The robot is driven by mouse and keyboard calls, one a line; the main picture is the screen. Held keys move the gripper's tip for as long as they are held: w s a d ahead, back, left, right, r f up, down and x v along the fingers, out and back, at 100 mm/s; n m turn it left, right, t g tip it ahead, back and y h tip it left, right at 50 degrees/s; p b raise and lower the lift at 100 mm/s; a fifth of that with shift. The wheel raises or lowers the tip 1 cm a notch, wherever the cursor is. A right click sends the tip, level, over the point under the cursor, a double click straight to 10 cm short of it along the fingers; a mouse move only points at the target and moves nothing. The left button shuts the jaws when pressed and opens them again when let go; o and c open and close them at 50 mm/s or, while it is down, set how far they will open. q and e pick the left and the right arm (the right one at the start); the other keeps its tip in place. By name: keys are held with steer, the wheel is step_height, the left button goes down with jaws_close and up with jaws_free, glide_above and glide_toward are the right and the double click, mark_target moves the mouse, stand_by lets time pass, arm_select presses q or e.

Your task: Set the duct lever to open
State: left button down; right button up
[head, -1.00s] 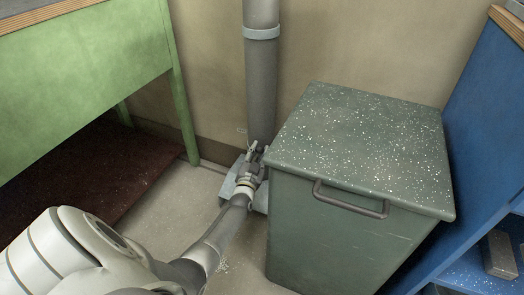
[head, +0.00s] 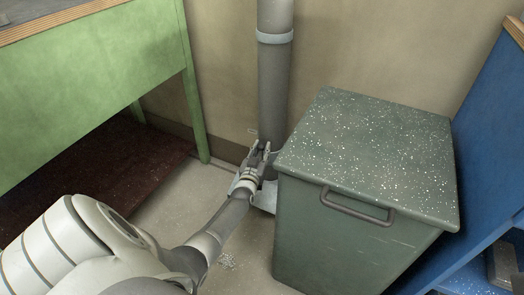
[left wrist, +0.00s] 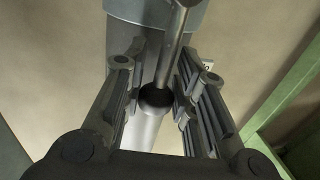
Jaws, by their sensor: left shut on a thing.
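The grey duct (head: 272,85) stands upright against the wall in the head view, with a light collar around it. My left gripper (head: 263,150) is low at the foot of the duct, left of the green-grey bin. In the left wrist view my left gripper (left wrist: 164,62) has its two ribbed fingers on either side of a slim grey rod, the duct lever (left wrist: 172,42), and is shut on it. The rod runs down to a dark round opening in a pale cylinder (left wrist: 143,128). In the head view my gripper mostly hides the lever. My right gripper is out of view.
A speckled green-grey bin (head: 365,160) with a front handle stands close to the right of the gripper. A green bench (head: 95,85) is at the left, with a dark red board beneath. Blue shelving (head: 490,120) is at the right. A little floor shows between.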

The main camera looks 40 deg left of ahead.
arm_select(q)
steer(key=shift+a, duration=0.1)
steer(key=c, duration=1.2)
jaws_free()
steer(key=shift+s+d+f, duration=0.1)
steer(key=shift+s+d, duration=0.2)
steer(key=shift+s, duration=0.2)
steer(key=v, duration=1.1)
steer(key=shift+a, duration=0.1)
